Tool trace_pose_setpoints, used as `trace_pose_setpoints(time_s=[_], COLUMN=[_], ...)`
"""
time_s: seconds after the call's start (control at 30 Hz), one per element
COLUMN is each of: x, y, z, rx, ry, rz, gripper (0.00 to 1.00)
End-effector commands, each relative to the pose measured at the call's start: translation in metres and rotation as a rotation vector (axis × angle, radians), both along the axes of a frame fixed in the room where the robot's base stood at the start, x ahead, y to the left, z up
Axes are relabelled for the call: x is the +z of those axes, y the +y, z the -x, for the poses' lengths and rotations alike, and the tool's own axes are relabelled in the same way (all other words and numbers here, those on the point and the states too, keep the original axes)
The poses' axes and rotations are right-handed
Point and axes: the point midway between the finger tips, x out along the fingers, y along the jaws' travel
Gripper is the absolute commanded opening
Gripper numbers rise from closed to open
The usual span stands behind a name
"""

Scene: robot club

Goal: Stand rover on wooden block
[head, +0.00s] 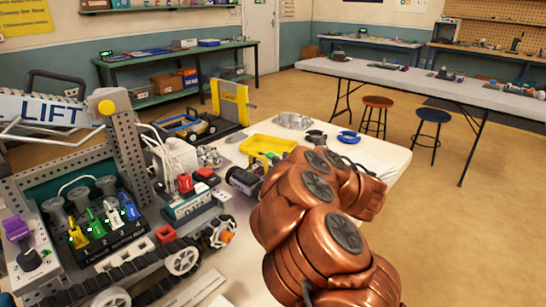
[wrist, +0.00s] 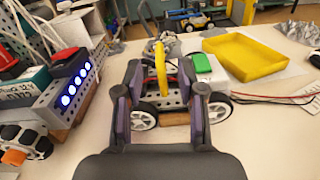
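A small rover (wrist: 172,92) with a grey perforated chassis, white-rimmed wheels, a yellow upright loop (wrist: 160,68) and a green-topped white box stands in front of my gripper in the wrist view. In the head view the rover (head: 243,180) is partly hidden by my copper arm. My gripper (wrist: 160,72) is open, its fingers apart on either side of the yellow loop, with visible gaps to it. A brown wooden piece, seemingly the wooden block (wrist: 176,119), shows low between the wheels. I cannot tell whether the rover rests on it.
A yellow tray (wrist: 255,58) lies beyond the rover to the right. A box with blue lights (wrist: 75,90) and the LIFT rig (head: 70,190) crowd the left. Another wheeled vehicle (head: 190,125) stands farther back. White tabletop on the right is mostly clear.

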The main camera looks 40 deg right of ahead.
Motion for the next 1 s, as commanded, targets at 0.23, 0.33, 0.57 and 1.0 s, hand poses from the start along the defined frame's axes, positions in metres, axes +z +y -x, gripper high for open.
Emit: trace_pose_setpoints(time_s=[0.23, 0.33, 0.57, 1.0], x=[0.000, 0.000, 0.009, 0.064], y=[-0.004, -0.004, -0.010, -0.059], z=[0.015, 0.016, 0.008, 0.001], rx=[-0.001, 0.000, -0.058, -0.569], ry=[0.000, -0.001, 0.016, 0.040], rz=[0.001, 0.000, -0.034, -0.504], gripper=[0.39, 0.39, 0.39, 0.39])
